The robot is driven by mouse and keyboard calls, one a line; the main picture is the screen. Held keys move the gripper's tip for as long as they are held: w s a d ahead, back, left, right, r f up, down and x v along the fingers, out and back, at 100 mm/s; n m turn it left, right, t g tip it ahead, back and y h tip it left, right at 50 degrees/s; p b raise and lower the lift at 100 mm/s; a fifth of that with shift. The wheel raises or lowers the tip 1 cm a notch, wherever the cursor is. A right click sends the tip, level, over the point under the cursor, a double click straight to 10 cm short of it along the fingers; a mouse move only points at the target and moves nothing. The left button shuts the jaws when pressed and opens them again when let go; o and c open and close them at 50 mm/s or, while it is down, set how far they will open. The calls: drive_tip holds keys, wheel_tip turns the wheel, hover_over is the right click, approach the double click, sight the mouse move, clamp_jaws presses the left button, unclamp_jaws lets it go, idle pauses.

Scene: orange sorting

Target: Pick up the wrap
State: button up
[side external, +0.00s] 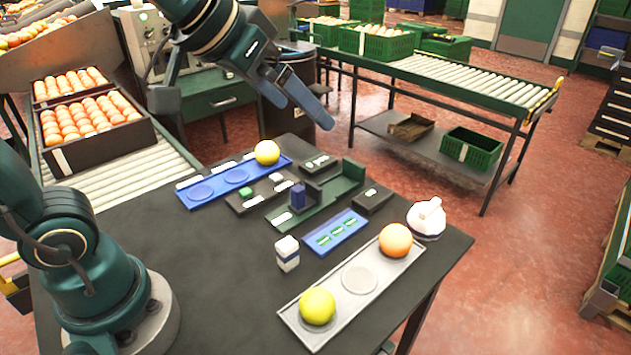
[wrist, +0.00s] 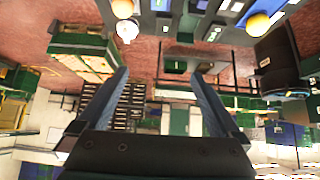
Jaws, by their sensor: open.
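The likely wrap is a white, knotted-looking bundle (side external: 427,217) at the right edge of the dark table, beside the orange on the white tray. It also shows in the wrist view (wrist: 127,30), near the top. I cannot tell for certain that it is the wrap. My gripper (side external: 304,112) is open and empty, high above the table's far side, well apart from the bundle. Its two blue fingers (wrist: 160,73) are spread in the wrist view, with nothing between them.
A white tray (side external: 359,279) holds a yellow fruit (side external: 317,306) and an orange (side external: 395,240). A blue tray (side external: 205,193) holds another fruit (side external: 267,152). A green holder (side external: 330,194), a blue card tray (side external: 336,232) and a small white box (side external: 287,253) fill the middle.

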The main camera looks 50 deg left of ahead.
drive_tip(key=w+d, duration=0.3)
drive_tip(key=w, duration=0.6)
drive_tip(key=m+g+h, duration=0.1)
drive_tip(key=m, duration=0.1)
hover_over(423, 208)
drive_tip(key=a, duration=0.2)
wheel_tip(423, 208, down, 13)
drive_tip(key=shift+g, duration=0.8)
drive_tip(key=f, duration=0.2)
drive_tip(key=d+f, duration=0.1)
drive_tip(key=f, duration=0.1)
drive_tip(key=s+f, duration=0.1)
drive_tip(key=f, duration=0.1)
drive_tip(key=shift+s+d, duration=0.1)
drive_tip(key=shift+d, duration=0.25)
drive_tip(key=shift+d+f, duration=0.1)
drive_tip(key=shift+f, duration=0.25)
drive_tip(key=shift+x, duration=2.3)
drive_tip(key=c, duration=1.4)
